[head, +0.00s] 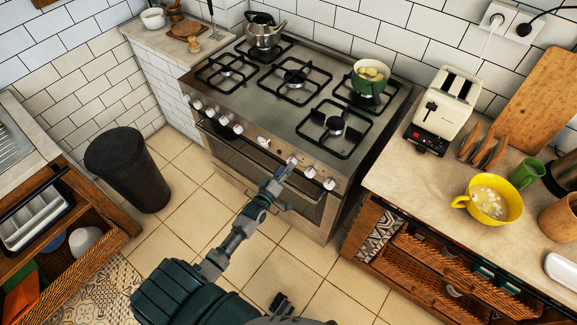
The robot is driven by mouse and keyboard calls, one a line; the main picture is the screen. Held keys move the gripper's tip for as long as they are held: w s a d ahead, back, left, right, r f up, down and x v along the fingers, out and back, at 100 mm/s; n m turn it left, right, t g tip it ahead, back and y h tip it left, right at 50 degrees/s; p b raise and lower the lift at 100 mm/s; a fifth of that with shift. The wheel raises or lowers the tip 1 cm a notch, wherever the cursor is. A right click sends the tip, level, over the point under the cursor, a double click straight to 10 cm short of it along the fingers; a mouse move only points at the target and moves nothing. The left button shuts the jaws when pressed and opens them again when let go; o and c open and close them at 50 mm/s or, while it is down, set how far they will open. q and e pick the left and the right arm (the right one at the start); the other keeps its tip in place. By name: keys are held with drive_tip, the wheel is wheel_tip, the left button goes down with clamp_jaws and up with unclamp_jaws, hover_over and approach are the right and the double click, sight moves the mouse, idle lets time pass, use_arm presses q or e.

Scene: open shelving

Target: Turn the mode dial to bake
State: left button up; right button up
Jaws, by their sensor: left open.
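The oven (255,165) has a steel front panel with a row of round knobs below the hob. The central dial (264,141) stands alone on the panel, between the two knob groups; I cannot read any markings, so which knob is the mode dial is unclear. My left gripper (286,167) is open at the panel, just right of that central dial and over the knob (293,158) beside it. Its fingers partly cover this area, and I cannot tell whether they touch a knob.
A green pot (369,85) and a kettle (264,33) stand on the hob. A toaster (445,108) and yellow bowl (490,204) are on the right counter. A dark bin (127,168) stands left of the oven.

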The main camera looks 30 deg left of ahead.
use_arm(q)
drive_tip(key=shift+w, duration=1.2)
use_arm(e)
drive_tip(key=shift+w+r, duration=0.2)
drive_tip(key=shift+r, duration=0.25)
use_arm(q)
drive_tip(key=c, duration=1.1)
drive_tip(key=shift+c, duration=0.2)
